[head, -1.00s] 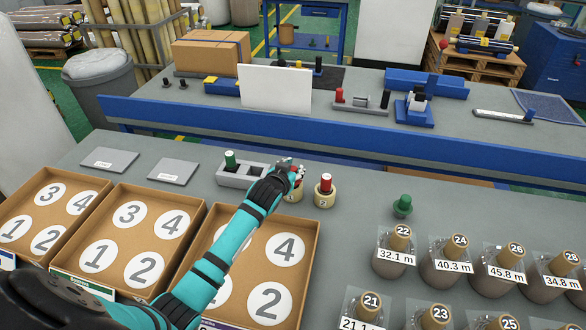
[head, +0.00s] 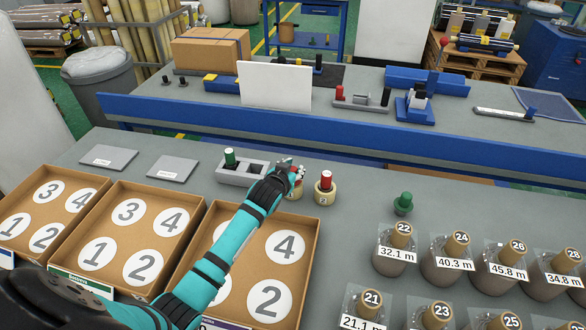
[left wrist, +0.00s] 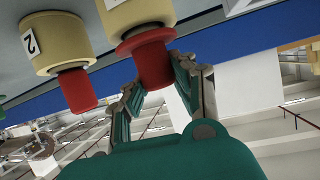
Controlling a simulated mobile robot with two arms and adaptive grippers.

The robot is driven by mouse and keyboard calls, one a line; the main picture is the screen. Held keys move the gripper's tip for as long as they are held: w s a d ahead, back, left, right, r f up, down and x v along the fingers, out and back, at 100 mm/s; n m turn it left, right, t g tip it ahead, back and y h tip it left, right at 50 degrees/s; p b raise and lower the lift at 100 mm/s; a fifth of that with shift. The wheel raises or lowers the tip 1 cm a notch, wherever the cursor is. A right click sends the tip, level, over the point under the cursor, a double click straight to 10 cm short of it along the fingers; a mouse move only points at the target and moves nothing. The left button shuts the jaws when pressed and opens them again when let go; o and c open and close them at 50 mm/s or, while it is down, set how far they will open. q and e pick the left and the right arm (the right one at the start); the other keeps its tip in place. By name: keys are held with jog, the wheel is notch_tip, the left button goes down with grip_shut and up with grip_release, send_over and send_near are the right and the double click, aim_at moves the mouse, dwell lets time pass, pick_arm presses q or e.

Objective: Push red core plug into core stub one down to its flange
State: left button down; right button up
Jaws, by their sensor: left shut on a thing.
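The red core plug (left wrist: 152,64) has a wide red flange, and in the left wrist view it lies between the fingers of my left gripper (left wrist: 150,88). Its flange is at the mouth of a cream core stub (left wrist: 138,15), in line with it; I cannot tell whether flange and rim touch. In the head view my left gripper (head: 296,172) is shut on the plug over core stub one (head: 293,194), hiding much of both. Core stub two (head: 325,197), marked 2, stands just right with its own red plug (head: 326,180). My right gripper is out of view.
Numbered cardboard trays (head: 205,215) lie in front. Several wrapped rolls (head: 445,262) and another green plug (head: 403,204) are to the right. Bare table lies between stub two and that plug.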

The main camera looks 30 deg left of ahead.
pick_arm(q)
jog(key=shift+f+b, duration=0.3)
jog(key=shift+f, duration=0.25)
jog(key=c, duration=1)
grip_release()
jog(key=v, duration=1.2)
